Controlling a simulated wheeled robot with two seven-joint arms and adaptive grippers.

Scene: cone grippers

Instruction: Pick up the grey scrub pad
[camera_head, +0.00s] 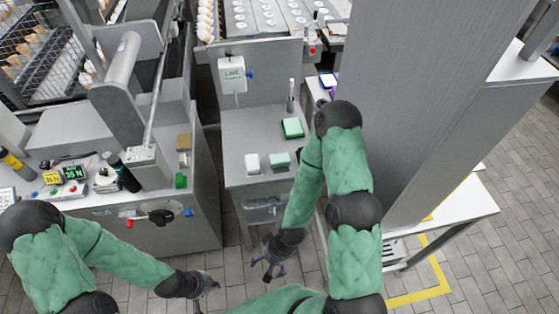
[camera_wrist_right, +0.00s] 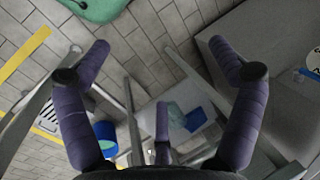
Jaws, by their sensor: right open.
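I cannot single out a grey scrub pad with certainty. On the narrow grey stand in the head view lie a whitish block (camera_head: 252,163), a pale green-topped block (camera_head: 280,159) beside it, and a brighter green block (camera_head: 292,127) further back. My right gripper (camera_head: 271,262) is open and empty, low in front of the stand. Its spread dark fingers (camera_wrist_right: 160,80) show in the right wrist view with nothing between them. My left gripper (camera_head: 208,285) is further left and low, above the floor, too small to read its jaws. No pad is recognisable in the wrist view.
The grey stand (camera_head: 236,124) bears a white box (camera_head: 233,75) on its back panel. A machine counter (camera_head: 110,215) with displays and a lever stands left. A tall grey panel (camera_head: 425,80) and a white table (camera_head: 470,208) are right. A blue container (camera_wrist_right: 105,137) is below my fingers.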

